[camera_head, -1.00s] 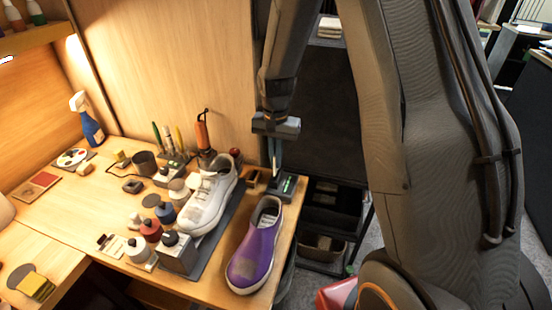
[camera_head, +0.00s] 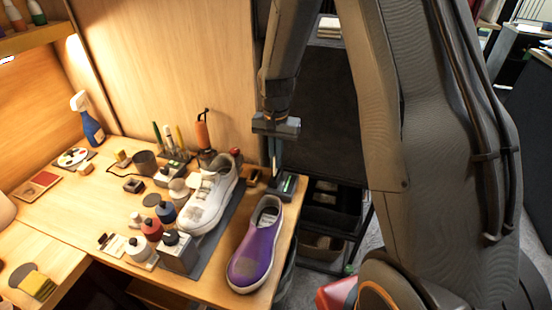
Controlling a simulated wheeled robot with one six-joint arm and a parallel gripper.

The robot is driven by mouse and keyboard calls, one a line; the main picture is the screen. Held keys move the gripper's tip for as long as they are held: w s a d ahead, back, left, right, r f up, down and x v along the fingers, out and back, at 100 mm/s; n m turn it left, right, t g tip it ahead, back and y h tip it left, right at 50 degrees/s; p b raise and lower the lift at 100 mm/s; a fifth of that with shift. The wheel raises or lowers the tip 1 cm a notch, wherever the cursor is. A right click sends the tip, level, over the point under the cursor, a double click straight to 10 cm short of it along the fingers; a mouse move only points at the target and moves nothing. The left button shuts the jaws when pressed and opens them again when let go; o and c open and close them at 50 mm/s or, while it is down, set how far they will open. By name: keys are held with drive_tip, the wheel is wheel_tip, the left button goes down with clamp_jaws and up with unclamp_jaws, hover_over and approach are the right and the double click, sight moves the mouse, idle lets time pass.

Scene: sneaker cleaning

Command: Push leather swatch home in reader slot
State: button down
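The reader (camera_head: 287,186) is a small dark device with a green lit display at the table's far right edge. My gripper (camera_head: 274,168) points straight down just above and at the left part of the reader. Its fingers look close together, but they are too small to tell whether they hold anything. I cannot make out the leather swatch or the slot; the fingers and the small size may hide them. I cannot tell whether the fingertips touch the reader.
A purple sneaker (camera_head: 255,250) stands in front of the reader. A white sneaker (camera_head: 207,200) is on a grey mat (camera_head: 224,232) to the left, with several bottles beside it. A small wooden tray (camera_head: 252,177) is close left of my gripper. The table ends just right of the reader.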

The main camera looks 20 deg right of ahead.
sight(276, 172)
drive_tip(key=shift+f+b, duration=0.75)
drive_tip(key=shift+f, duration=1.05)
drive_tip(key=c, duration=1.9)
unclamp_jaws()
drive_tip(key=shift+r, duration=0.1)
drive_tip(key=shift+r+b, duration=0.9)
drive_tip(key=shift+r, duration=2.9)
drive_tip(key=s+r+n+t, duration=0.1)
drive_tip(key=s+n, duration=0.5)
drive_tip(key=s, duration=1.3)
drive_tip(key=shift+r+n, duration=0.4)
drive_tip(key=shift+r, duration=0.25)
